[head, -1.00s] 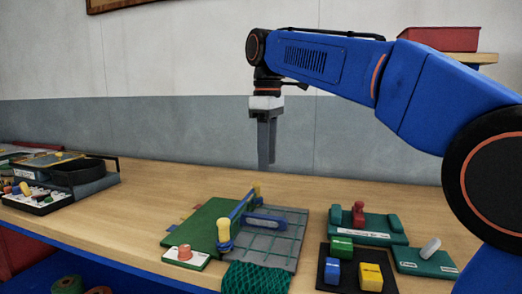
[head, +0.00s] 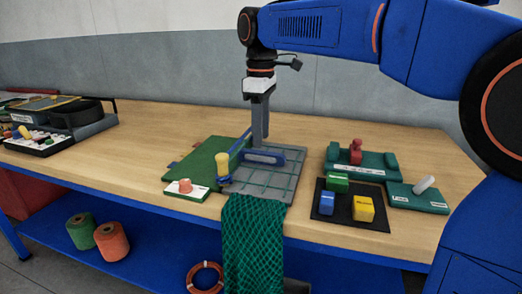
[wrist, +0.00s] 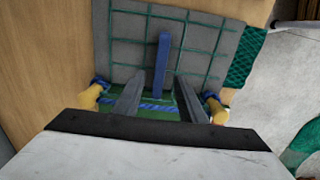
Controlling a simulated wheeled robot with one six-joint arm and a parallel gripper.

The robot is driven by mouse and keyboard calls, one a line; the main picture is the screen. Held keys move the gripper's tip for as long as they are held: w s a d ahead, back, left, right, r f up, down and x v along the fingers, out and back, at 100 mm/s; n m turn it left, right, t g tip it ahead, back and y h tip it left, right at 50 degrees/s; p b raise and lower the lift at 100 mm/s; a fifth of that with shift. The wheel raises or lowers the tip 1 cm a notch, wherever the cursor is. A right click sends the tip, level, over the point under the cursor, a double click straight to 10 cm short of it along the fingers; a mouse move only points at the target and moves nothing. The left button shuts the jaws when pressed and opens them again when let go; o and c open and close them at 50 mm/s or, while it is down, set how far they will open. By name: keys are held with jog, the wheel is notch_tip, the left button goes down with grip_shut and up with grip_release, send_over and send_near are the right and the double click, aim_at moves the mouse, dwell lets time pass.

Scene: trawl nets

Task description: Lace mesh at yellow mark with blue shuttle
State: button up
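The blue shuttle (head: 264,157) lies on the grey board (head: 260,188), which carries green mesh lines. In the wrist view the shuttle (wrist: 163,50) points up the picture, between and beyond my finger tips. My gripper (head: 261,140) is just above the shuttle, fingers down. In the wrist view my gripper (wrist: 159,80) is open, with nothing visibly held. The wrist view shows two yellow posts. I cannot make out a separate yellow mark on the mesh.
Green netting (head: 252,240) hangs over the table's front edge. Right of the board are a black tray (head: 325,207) with coloured blocks and a green stand (head: 360,165) with a red piece. A white card (head: 186,190) with an orange knob sits left. The table behind is clear.

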aim_at(261, 152)
jog(key=shift+f, duration=2.85)
jog(key=shift+c, duration=0.7)
grip_shut()
